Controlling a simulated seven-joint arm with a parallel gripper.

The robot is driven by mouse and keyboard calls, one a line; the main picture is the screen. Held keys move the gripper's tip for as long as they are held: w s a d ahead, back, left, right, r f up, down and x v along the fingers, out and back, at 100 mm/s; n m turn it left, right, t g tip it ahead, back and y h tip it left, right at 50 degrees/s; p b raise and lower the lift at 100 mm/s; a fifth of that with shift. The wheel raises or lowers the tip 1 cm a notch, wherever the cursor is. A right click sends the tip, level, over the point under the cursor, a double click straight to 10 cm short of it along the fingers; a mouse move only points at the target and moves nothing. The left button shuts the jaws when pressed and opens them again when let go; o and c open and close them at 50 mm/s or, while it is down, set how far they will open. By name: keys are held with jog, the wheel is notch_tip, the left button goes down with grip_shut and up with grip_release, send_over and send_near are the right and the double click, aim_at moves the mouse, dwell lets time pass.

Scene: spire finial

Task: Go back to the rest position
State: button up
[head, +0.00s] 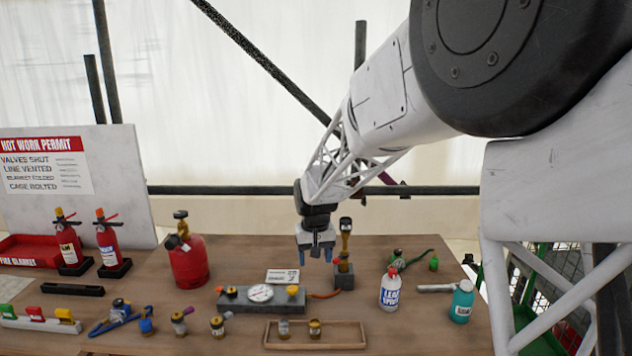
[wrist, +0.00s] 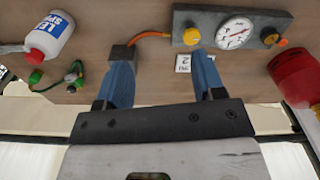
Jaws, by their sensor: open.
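My gripper (head: 316,250) hangs over the back middle of the wooden table (head: 235,257), with its blue fingers pointing down. In the wrist view my gripper (wrist: 163,68) is open, its two blue fingers well apart with only table and a small white tag (wrist: 183,63) seen between them. It holds nothing. A brass spire-like piece (head: 345,240) with a dark top stands upright on a dark block (head: 344,277), just right of my gripper in the head view. Whether my fingers clear it by much, I cannot tell.
A grey gauge block (head: 235,301), a red canister (head: 190,264) and a white spray bottle (head: 390,290) stand near. A wooden tray (head: 350,335) with two small fittings lies in front. Red extinguishers (head: 107,242) and a sign board (head: 125,185) are at left. Above my gripper is open air.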

jog(key=s+d+r, duration=0.3)
jog(key=s+d, duration=0.1)
jog(key=s, duration=0.3)
jog(key=s+d+r+m+t, duration=0.1)
jog(key=s+d+r, duration=0.3)
jog(key=s, duration=0.3)
jog(key=s+d+r, duration=0.3)
jog(key=s+d, duration=0.2)
jog(key=s, duration=0.2)
jog(key=s+d, duration=0.3)
jog(key=s, duration=0.7)
jog(key=s+d+f+m+t, duration=0.1)
jog(key=s+d, duration=0.2)
jog(key=s, duration=0.7)
jog(key=shift+s+f, duration=0.2)
